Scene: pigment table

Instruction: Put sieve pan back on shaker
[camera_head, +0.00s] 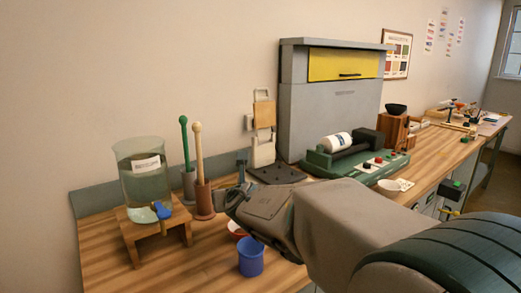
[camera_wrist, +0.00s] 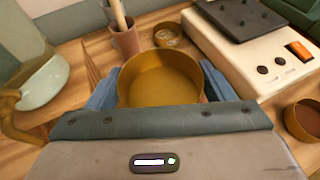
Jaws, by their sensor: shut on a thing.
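The sieve pan (camera_wrist: 160,82), a round brass-coloured open dish, sits between the two blue fingers of my gripper (camera_wrist: 159,86) in the wrist view. My gripper is shut on it, and the pan looks empty. The shaker (camera_wrist: 245,55), a white box with knobs, an orange switch and a dark top plate (camera_wrist: 245,16), is at the upper right, apart from the pan. In the head view its dark plate (camera_head: 276,174) shows behind my arm; its body is mostly hidden. The pan is not discernible in the head view, where my gripper (camera_head: 233,184) is partly visible.
A small brass dish (camera_wrist: 167,36) and a brown cup with a pestle (camera_wrist: 125,42) stand beyond the pan. A brown bowl (camera_wrist: 303,120) is at right. A glass vessel (camera_head: 141,170) on a wooden stand and a blue cup (camera_head: 250,258) are on the table. A green machine (camera_head: 340,168) stands farther right.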

